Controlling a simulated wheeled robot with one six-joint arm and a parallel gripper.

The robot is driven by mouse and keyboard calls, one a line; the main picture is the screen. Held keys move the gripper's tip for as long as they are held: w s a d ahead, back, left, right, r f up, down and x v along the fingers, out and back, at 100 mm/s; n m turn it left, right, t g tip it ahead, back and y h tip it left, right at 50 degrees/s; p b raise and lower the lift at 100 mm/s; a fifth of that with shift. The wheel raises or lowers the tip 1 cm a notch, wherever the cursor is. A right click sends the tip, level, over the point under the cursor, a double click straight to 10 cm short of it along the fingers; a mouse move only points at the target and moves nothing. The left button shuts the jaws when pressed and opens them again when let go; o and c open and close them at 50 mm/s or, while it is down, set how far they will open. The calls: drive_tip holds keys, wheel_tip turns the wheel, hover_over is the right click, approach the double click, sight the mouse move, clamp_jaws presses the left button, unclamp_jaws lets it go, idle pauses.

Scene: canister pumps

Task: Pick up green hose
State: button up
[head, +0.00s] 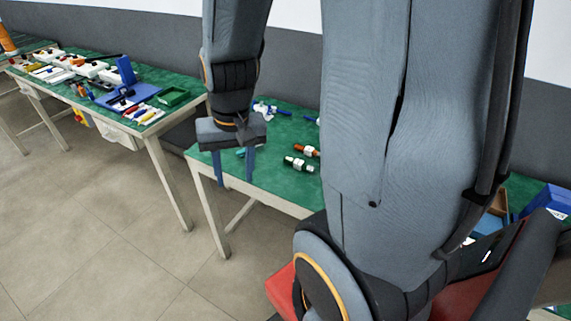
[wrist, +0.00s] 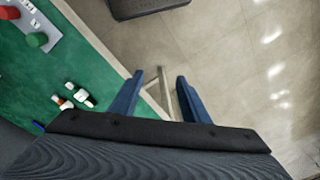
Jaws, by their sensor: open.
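A short dark green piece with a white band (head: 298,163) lies on the green table top; I take it as the green hose, though it is small here. In the wrist view a like dark and white piece (wrist: 86,98) lies on the table, left of my fingers. My gripper (head: 235,170) points down, open, with nothing seen between its blue fingers. In the wrist view my gripper (wrist: 160,78) spans the table's edge and the floor, apart from the piece. A small teal thing shows partly behind my gripper in the head view.
An orange and white piece (head: 305,150) lies close beside the green one. Blue and white parts (head: 268,109) lie farther back. A grey panel with red and green knobs (wrist: 30,30) stands on the table. Another table (head: 188,83) holds many parts. My arm hides the table's right side.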

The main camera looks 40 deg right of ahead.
drive_tip(key=w+d+f+m+y, duration=0.1)
drive_tip(key=w+d+f+m, duration=0.15)
drive_tip(key=d+m, duration=0.5)
drive_tip(key=m+t+b, duration=0.2)
drive_tip(key=m+t, duration=0.1)
drive_tip(key=m, duration=1.7)
approach(298, 161)
drive_tip(key=shift+w+a+f, duration=0.15)
drive_tip(key=shift+a+f, duration=0.15)
drive_tip(key=shift+a, duration=0.1)
drive_tip(key=shift+w+d+f, duration=0.1)
drive_tip(key=shift+f, duration=0.15)
drive_tip(key=shift+x, duration=3.55)
drive_tip(key=shift+d, duration=0.2)
clamp_jaws()
